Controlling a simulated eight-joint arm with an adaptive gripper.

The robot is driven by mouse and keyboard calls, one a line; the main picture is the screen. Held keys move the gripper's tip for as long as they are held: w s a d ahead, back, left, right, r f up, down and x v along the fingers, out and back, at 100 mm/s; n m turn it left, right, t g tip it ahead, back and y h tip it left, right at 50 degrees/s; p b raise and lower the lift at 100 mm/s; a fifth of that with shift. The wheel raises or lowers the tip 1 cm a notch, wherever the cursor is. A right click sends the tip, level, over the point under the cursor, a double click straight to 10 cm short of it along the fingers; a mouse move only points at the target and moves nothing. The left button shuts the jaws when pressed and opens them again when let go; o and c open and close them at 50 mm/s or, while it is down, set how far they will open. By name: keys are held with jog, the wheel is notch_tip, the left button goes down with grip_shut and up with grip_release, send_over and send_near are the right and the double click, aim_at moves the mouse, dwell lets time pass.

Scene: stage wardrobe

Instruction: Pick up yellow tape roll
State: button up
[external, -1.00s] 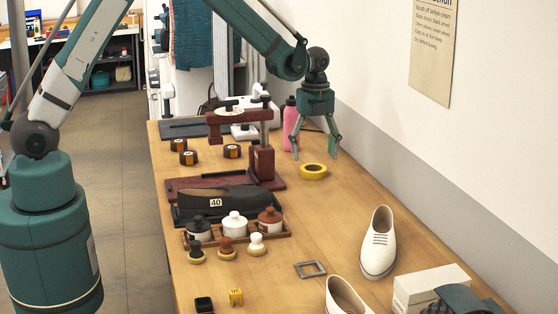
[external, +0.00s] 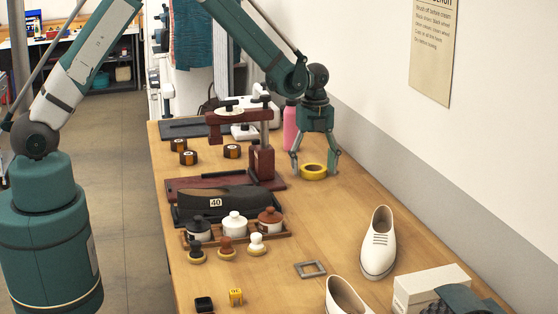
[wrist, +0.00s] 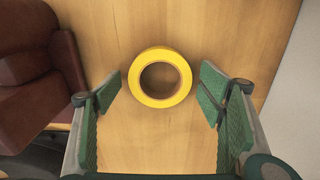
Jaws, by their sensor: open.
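The yellow tape roll (external: 313,171) lies flat on the wooden table, right of the dark red press stand. In the wrist view the yellow tape roll (wrist: 160,51) sits between my two fingers, a little beyond their tips, with bare table on both sides of it. My gripper (external: 314,169) is open and empty, pointing down, with its fingertips on either side of the roll in the external view. The wrist view shows both green finger pads of my gripper (wrist: 162,88) apart and not touching the roll.
A dark red press stand (external: 262,160) is close on the left, and a pink bottle (external: 290,126) stands just behind. The wall (external: 400,160) runs along the right. White shoes (external: 379,243) and a shoe tray (external: 180,222) are nearer. The table in front of the roll is clear.

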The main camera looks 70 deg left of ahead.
dwell(0.5)
jog(key=c, duration=1)
jog(key=shift+r, duration=0.15)
notch_tip(320, 180, up, 10)
dwell(0.6)
